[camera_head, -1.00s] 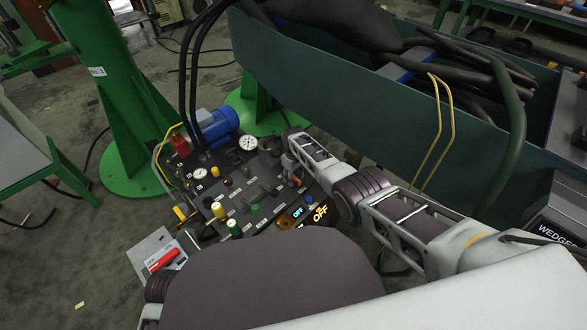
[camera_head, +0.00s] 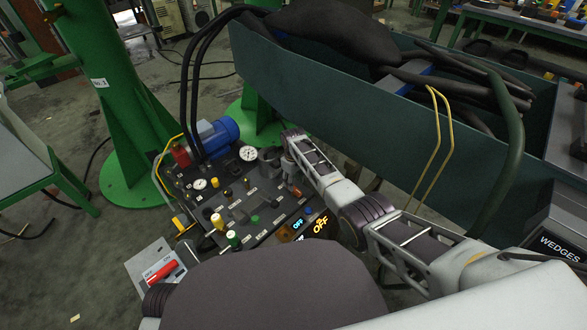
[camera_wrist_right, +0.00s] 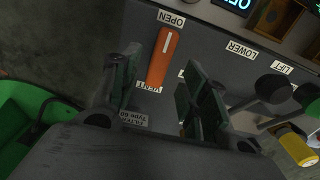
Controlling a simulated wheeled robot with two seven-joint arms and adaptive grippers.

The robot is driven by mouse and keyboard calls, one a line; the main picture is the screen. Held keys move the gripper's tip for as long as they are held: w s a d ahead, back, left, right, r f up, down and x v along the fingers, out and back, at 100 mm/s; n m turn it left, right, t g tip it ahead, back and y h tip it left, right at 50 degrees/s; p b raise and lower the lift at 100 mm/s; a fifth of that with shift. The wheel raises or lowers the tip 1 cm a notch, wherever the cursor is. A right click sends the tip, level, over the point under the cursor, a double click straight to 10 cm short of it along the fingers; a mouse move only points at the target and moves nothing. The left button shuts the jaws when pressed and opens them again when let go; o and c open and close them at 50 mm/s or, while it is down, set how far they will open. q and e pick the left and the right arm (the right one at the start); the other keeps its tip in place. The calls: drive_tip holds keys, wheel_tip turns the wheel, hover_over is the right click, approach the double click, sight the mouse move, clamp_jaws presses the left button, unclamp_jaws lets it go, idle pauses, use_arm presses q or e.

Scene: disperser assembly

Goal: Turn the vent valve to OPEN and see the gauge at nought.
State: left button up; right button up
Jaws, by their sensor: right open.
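The vent valve lever (camera_wrist_right: 165,55) is an orange handle with a white line, seen in the right wrist view. It lies between an OPEN label (camera_wrist_right: 171,19) and a VENT label (camera_wrist_right: 149,86); its line points towards OPEN. My right gripper (camera_wrist_right: 157,76) is open, with its two dark fingers to either side of the lever's near end in the picture. I cannot tell whether they touch it. In the head view two white dial gauges, the larger (camera_head: 248,153) and the smaller (camera_head: 200,184), show on the dark panel; their needles are too small to read. My left gripper is not in view.
A blue motor (camera_head: 218,134) stands behind. A green-walled bin (camera_head: 310,82) runs beside my right arm.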

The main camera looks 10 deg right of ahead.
wheel_tip(320, 180, up, 7)
drive_tip(key=shift+r, duration=0.15)
idle(0.5)
drive_tip(key=shift+s+d, duration=0.1)
drive_tip(key=shift+s, duration=0.1)
idle(0.5)
